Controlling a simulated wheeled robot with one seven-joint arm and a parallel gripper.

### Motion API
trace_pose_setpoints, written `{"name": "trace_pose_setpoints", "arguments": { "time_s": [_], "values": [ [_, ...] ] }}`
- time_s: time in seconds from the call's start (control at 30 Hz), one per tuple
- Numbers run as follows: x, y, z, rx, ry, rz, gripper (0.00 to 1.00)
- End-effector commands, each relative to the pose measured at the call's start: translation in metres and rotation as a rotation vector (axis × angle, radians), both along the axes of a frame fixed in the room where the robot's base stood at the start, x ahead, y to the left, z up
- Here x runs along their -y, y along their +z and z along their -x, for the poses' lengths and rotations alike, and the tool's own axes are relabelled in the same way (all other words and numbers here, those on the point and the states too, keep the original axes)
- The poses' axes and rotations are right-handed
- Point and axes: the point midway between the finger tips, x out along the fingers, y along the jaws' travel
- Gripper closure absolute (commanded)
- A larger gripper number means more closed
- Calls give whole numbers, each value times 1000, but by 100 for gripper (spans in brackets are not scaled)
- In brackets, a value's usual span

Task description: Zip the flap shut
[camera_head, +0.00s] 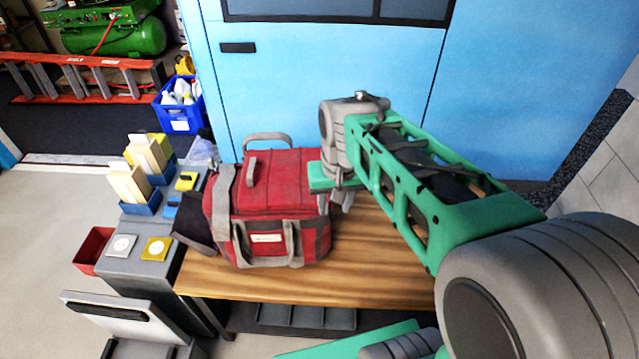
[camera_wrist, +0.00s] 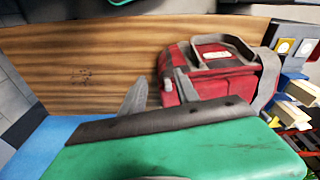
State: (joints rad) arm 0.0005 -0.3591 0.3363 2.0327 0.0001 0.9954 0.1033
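A red bag (camera_head: 283,190) with grey straps and handles stands on the wooden bench. Its top looks flat, and a dark grey panel (camera_head: 194,232) sticks out low at its left end. I cannot make out a zip or its pull. In the wrist view the bag (camera_wrist: 217,78) shows beyond my fingers, with a pale label on its side. My gripper (camera_wrist: 160,92) has its two grey fingers apart with nothing seen between them. One finger overlaps the bag's edge in that view; contact cannot be told. In the head view my gripper (camera_head: 343,200) is at the bag's right end, partly hidden by my wrist.
The wooden bench (camera_head: 385,255) is bare right of and in front of the bag. A grey side table (camera_head: 150,270) at left holds blue bins (camera_head: 140,205) and small square items. A blue cabinet (camera_head: 330,75) stands close behind. A red box (camera_head: 92,250) is at far left.

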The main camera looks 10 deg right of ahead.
Motion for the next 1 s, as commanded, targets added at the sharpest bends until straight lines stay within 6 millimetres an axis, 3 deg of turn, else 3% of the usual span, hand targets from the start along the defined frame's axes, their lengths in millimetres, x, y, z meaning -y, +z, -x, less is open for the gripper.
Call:
{"name": "trace_pose_setpoints", "arguments": {
  "time_s": [0.03,0.1,0.23,0.37,0.7,1.0],
  "values": [
    [-1,18,-18,-43,-21,-2,63],
    [-1,18,-40,-87,-52,-5,63],
    [-2,10,-63,-133,-91,-6,63],
    [-1,-4,-68,-144,-101,-7,63],
    [1,-63,-67,-141,-104,-7,63],
    [1,-73,-68,-136,-103,-7,63]
  ]
}}
